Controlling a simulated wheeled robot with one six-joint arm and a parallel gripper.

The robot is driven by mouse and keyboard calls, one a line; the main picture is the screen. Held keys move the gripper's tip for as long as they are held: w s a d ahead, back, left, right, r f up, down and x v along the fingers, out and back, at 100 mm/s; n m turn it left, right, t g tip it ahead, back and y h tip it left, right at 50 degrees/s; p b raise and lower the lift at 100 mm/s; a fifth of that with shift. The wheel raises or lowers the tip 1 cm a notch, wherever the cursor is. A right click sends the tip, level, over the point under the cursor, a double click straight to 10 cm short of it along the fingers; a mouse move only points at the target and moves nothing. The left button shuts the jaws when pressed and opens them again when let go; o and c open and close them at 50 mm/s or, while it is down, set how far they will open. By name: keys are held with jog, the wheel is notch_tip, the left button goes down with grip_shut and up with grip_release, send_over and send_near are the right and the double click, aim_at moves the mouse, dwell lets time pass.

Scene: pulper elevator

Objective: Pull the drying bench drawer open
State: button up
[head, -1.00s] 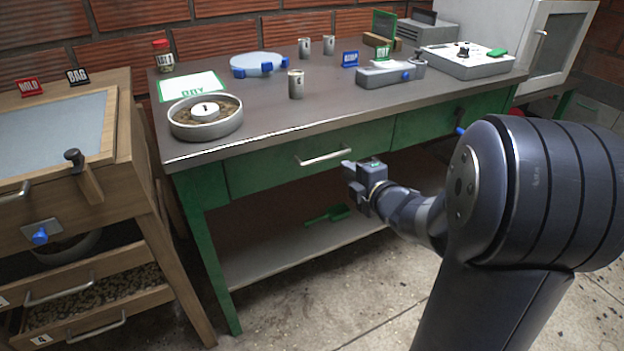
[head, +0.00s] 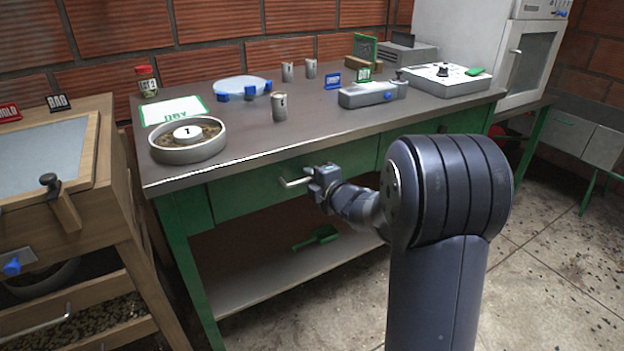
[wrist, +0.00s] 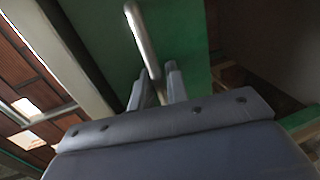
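The drying bench drawer (head: 240,197) is a green front under the dark bench top, with a pale metal bar handle (head: 292,183). The drawer front looks flush with the bench; no gap shows. My gripper (head: 312,182) is at the right part of the handle, covering its right end. In the wrist view the handle (wrist: 141,38) runs down between the two fingers (wrist: 158,85). The fingers stand close on either side of the bar and look shut on it. The exact contact is partly hidden.
The bench top (head: 225,170) carries a round pan (head: 188,152), cups and a grey device (head: 372,94). A wooden cabinet (head: 110,215) stands close at the left. A green scoop (head: 317,238) lies on the lower shelf. The floor at the right is open.

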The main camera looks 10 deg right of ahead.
jog(key=shift+c, duration=0.6)
grip_shut()
jog(key=shift+s, duration=0.1)
